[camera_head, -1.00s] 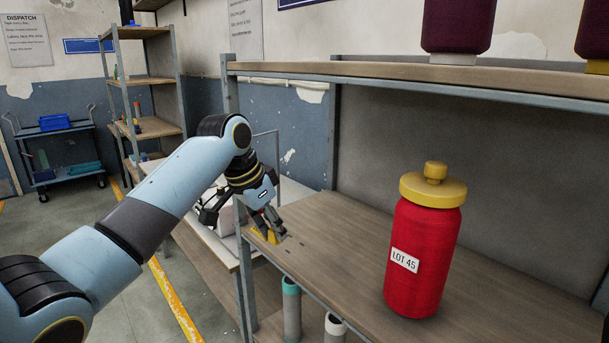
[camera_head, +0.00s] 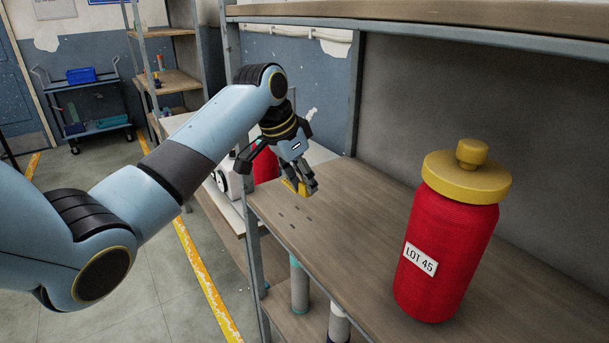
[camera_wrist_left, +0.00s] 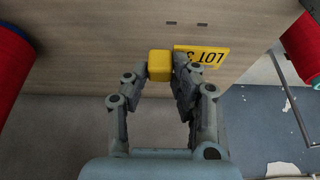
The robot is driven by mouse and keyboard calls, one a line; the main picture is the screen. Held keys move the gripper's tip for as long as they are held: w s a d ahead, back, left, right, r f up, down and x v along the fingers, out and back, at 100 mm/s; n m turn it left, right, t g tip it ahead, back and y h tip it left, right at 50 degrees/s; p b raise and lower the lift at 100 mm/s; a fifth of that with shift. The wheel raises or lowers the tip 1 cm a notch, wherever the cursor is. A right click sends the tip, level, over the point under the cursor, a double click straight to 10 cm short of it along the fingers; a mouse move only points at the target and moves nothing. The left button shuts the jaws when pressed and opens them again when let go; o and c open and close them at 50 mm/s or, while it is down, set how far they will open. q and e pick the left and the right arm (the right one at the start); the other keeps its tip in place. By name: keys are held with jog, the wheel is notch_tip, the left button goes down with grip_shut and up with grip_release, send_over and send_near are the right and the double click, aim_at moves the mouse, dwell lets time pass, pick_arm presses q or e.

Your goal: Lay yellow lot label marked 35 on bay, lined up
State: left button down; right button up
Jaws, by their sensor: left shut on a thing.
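My left gripper (camera_head: 303,190) is shut on the yellow lot label (camera_head: 289,186) over the near left end of the wooden shelf (camera_head: 345,228). In the left wrist view the fingers (camera_wrist_left: 160,66) pinch a yellow block, and the flat label plate (camera_wrist_left: 212,57) shows beside it. Its print reads "LOT 3"; a finger hides the rest. Small dark marks (camera_head: 293,222) on the shelf board lie just in front of the gripper, and two show in the left wrist view (camera_wrist_left: 171,22). I cannot tell whether the label touches the board. My right gripper is out of view.
A red spool (camera_head: 447,250) with a yellow top and a white "LOT 45" tag stands on the shelf at right. Another red object (camera_head: 265,166) is behind my left gripper. An upper shelf board (camera_head: 430,15) and a post (camera_head: 355,85) bound the space.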

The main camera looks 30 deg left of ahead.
aim_at(301, 192)
pick_arm(q)
notch_tip(301, 192, down, 3)
jog(key=shift+s+r+b, duration=0.1)
jog(key=shift+r+b, duration=0.1)
jog(key=shift+b, duration=0.2)
notch_tip(301, 192, down, 2)
jog(key=shift+f+b, duration=0.1)
jog(key=shift+b, duration=0.3)
jog(key=shift+f+b, duration=0.4)
jog(key=shift+f, duration=0.45)
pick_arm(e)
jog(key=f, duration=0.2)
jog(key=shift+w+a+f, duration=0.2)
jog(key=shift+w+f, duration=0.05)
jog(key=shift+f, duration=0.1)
pick_arm(q)
jog(key=shift+f, duration=0.15)
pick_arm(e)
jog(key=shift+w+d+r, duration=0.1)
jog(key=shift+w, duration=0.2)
pick_arm(q)
jog(key=shift+f, duration=0.25)
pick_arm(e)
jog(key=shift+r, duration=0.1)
pick_arm(q)
jog(key=shift+f, duration=0.55)
jog(key=c, duration=1)
grip_release()
